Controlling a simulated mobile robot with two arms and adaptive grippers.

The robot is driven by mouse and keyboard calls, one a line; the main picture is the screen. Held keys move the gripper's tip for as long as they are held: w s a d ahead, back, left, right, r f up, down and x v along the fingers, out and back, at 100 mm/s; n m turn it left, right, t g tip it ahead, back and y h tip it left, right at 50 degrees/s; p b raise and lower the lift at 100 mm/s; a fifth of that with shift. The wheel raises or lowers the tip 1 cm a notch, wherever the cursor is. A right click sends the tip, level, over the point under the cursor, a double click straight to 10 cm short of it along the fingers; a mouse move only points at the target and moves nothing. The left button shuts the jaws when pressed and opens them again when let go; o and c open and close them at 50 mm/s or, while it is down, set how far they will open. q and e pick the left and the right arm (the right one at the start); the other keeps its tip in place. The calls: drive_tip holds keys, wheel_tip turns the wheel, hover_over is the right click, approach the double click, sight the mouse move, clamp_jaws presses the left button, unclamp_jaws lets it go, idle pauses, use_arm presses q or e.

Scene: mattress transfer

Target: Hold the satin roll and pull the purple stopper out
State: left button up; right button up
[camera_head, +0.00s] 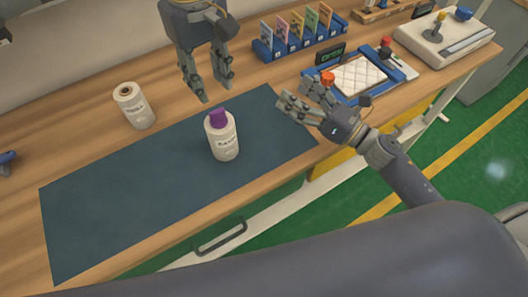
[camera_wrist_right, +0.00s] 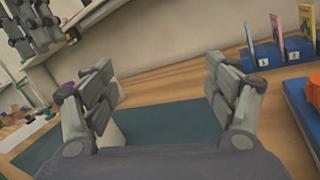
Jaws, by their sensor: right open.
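The white satin roll (camera_head: 223,143) stands upright on the dark mat, with the purple stopper (camera_head: 217,118) seated in its top. My left gripper (camera_head: 215,92) is above and behind the roll, fingers pointing down, open and empty. It also shows at the upper left of the right wrist view (camera_wrist_right: 35,28). My right gripper (camera_head: 297,108) is to the right of the roll, over the mat's right end, open and empty. In the right wrist view (camera_wrist_right: 165,95) its fingers are wide apart.
Another white roll (camera_head: 135,110) with an open hole on top stands behind the mat (camera_head: 120,205). A blue card rack (camera_head: 300,42) stands at the back. A blue tray (camera_head: 343,97) with a quilted white pad (camera_head: 360,76) lies near my right gripper. The mat's left part is clear.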

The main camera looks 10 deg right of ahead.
sight(224, 139)
drive_tip(key=s+a+f+n+g, duration=0.1)
drive_tip(key=s+a+f+n, duration=0.1)
drive_tip(key=s+a, duration=0.1)
drive_tip(key=s+a+f+n+g+y, duration=0.1)
drive_tip(key=s+a+f+n, duration=0.1)
drive_tip(key=s+a, duration=0.1)
drive_tip(key=s+a+f+n+g, duration=0.2)
drive_tip(key=s+a+f, duration=0.1)
drive_tip(key=a, duration=0.1)
drive_tip(key=shift+s+a+f+y, duration=0.1)
drive_tip(key=shift+s+a+y, duration=0.05)
drive_tip(key=shift+s+y, duration=0.2)
drive_tip(key=shift+s+a+f+n, duration=0.1)
drive_tip(key=shift+a+n, duration=0.15)
drive_tip(key=shift+n, duration=0.05)
drive_tip(key=x, duration=1)
drive_tip(key=shift+a, duration=0.3)
drive_tip(key=c, duration=1.4)
